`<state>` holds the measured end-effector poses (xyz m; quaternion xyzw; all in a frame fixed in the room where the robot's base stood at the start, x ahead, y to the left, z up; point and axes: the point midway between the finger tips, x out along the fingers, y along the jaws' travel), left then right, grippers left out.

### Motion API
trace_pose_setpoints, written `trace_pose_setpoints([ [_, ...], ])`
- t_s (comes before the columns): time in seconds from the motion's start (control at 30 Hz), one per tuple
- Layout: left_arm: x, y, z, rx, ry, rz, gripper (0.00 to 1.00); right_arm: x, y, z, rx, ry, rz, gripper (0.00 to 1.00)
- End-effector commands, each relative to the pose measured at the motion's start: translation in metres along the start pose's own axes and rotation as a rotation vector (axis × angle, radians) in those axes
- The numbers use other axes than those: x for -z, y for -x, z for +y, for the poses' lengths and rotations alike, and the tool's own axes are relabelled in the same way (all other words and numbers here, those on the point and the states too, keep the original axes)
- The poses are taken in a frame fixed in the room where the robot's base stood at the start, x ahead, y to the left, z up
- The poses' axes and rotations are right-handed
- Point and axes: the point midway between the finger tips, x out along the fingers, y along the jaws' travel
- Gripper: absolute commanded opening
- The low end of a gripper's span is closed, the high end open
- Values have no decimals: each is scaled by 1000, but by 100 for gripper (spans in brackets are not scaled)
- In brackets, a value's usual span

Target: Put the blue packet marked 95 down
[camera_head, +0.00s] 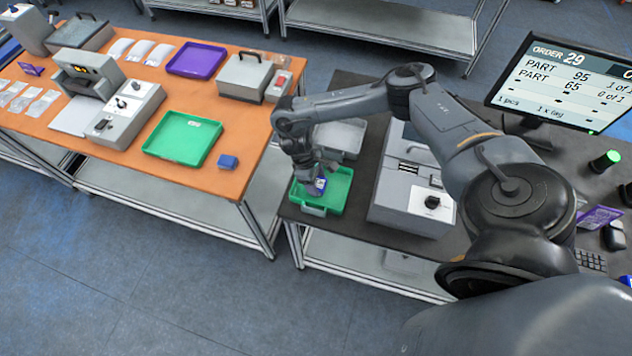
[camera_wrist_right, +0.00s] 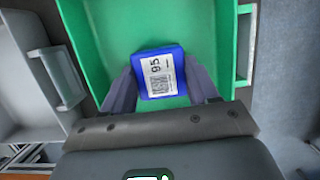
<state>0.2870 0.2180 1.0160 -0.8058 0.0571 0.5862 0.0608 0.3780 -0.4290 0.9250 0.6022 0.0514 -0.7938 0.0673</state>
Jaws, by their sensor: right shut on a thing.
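The blue packet marked 95 (camera_wrist_right: 159,73) sits between the two fingers of my right gripper (camera_wrist_right: 161,86), its white barcode label facing the wrist camera. In the head view the packet (camera_head: 320,184) shows just under my right gripper (camera_head: 314,187), over the green tray (camera_head: 338,196) on the dark table. The wrist view shows the green tray (camera_wrist_right: 205,18) behind the packet. I cannot tell whether the packet touches the tray floor. My left gripper is not in view.
A grey bin (camera_head: 340,138) stands behind the green tray, and a grey machine (camera_head: 411,198) stands to its right. The monitor (camera_head: 565,85) lists parts 95 and 65.

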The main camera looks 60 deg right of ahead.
Motion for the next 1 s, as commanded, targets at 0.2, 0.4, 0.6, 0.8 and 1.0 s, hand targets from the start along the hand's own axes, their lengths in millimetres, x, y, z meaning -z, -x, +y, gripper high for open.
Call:
trace_pose_setpoints([
  [0.2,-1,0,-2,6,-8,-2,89,1,0,0,0,0,2,23],
  [0.4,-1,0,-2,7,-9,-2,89,1,-2,0,0,0,1,65],
  [0.6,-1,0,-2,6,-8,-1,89,1,-2,0,0,0,1,85],
  [0.8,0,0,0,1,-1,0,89,1,-2,0,0,0,1,85],
  [1.0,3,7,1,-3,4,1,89,1,13,0,-1,1,4,85],
])
